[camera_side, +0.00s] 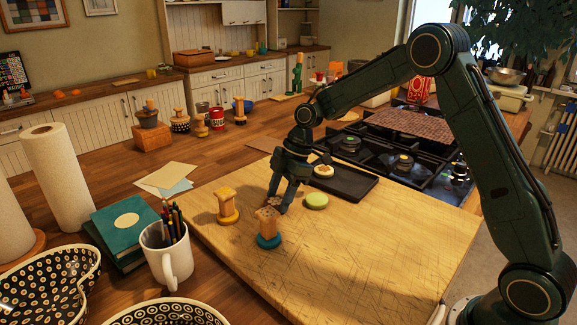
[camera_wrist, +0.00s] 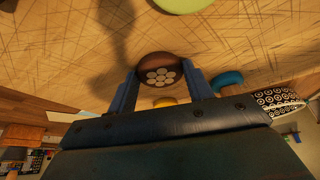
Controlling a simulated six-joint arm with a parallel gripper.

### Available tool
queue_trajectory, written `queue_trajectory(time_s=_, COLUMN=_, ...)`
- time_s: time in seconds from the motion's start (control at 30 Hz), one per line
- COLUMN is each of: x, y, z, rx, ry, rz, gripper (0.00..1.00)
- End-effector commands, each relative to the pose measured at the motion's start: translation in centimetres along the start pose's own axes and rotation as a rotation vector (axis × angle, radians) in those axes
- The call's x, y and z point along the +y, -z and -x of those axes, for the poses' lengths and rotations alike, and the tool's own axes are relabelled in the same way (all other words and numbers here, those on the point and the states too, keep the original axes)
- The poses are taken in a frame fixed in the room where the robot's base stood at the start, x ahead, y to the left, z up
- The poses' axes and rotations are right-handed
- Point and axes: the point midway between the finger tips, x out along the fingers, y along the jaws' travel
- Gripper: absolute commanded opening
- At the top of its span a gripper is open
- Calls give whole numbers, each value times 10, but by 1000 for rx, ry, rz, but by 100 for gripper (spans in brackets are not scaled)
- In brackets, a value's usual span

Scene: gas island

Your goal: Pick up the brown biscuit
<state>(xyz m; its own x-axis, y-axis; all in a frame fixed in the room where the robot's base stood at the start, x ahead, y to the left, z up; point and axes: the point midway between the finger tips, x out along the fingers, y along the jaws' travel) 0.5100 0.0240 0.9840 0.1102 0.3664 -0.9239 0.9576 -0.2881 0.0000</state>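The brown biscuit (camera_wrist: 160,70), round with a cluster of pale dots on top, shows in the wrist view between the two fingers of my gripper (camera_wrist: 160,75). In the side view the brown biscuit (camera_side: 273,202) is small and partly hidden, low on the wooden board (camera_side: 380,240). My gripper (camera_side: 276,204) points down there, its fingertips close to the board on either side of the biscuit.
A green biscuit (camera_side: 317,201) lies right of my gripper. A dark tray (camera_side: 350,184) with a pale-topped biscuit (camera_side: 323,170) lies behind. The board's front right is clear.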

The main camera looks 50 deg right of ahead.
Motion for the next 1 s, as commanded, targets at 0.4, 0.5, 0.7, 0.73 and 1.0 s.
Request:
queue_trajectory(time_s=0.4, x=0, y=1, z=3, rx=0, ry=-1, rz=0, gripper=28)
queue_trajectory(time_s=0.5, x=0, y=3, z=7, rx=0, ry=-2, rz=0, gripper=28)
queue_trajectory(time_s=0.7, x=1, y=11, z=26, rx=0, ry=-3, rz=1, gripper=28)
queue_trajectory(time_s=0.73, x=1, y=13, z=31, rx=1, ry=-5, rz=2, gripper=28)
queue_trajectory(time_s=1.0, x=1, y=33, z=80, rx=1, ry=-5, rz=3, gripper=28)
